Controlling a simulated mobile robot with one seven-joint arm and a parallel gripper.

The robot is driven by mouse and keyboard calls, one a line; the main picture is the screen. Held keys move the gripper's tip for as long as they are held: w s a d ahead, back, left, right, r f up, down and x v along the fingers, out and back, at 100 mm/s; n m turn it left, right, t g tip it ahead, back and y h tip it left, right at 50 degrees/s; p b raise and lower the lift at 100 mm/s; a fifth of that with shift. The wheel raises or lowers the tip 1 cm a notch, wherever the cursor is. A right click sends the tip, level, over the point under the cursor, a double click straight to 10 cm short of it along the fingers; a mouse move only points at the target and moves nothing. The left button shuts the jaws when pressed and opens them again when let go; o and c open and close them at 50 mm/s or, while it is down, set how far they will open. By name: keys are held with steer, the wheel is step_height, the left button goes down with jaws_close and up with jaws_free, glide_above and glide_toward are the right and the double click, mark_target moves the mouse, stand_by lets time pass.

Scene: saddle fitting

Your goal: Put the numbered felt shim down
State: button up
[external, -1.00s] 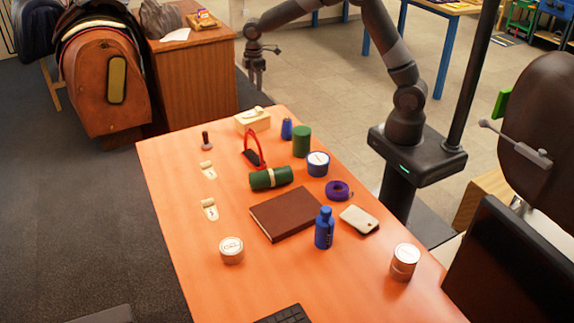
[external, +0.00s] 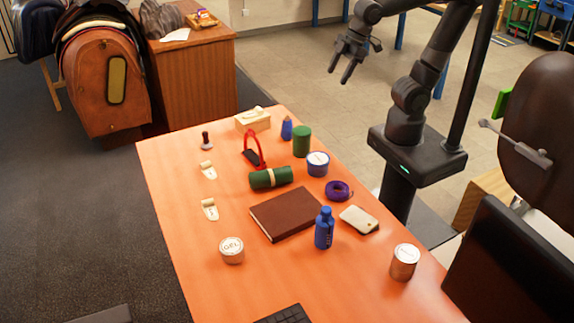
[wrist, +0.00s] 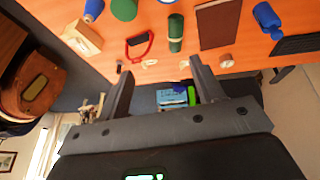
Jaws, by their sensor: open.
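Two small cream felt shims lie flat on the orange table, one (external: 208,171) near the wooden-handled stamp and one (external: 210,210) nearer the gel tin. Each has a thicker rolled end; any number on them is too small to read. Both also show small in the wrist view, the first (wrist: 149,63) and the second (wrist: 184,63) beyond my fingers. My gripper (external: 345,74) is open and empty, held high beyond the table's right side, well apart from both shims. In the wrist view its two fingers (wrist: 160,68) stand wide with nothing between them.
The orange table (external: 180,265) also holds a brown book (external: 285,213), a green roll (external: 270,178), a red-handled tool (external: 253,152), a blue bottle (external: 324,228), a gel tin (external: 231,250) and a tissue box (external: 252,120). The table's left front is clear.

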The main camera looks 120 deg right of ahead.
steer(key=s+a+f+t+y, duration=0.1)
steer(key=s+a, duration=0.3)
steer(key=s, duration=0.2)
steer(key=shift+s+f, duration=0.25)
steer(key=shift+f, duration=0.1)
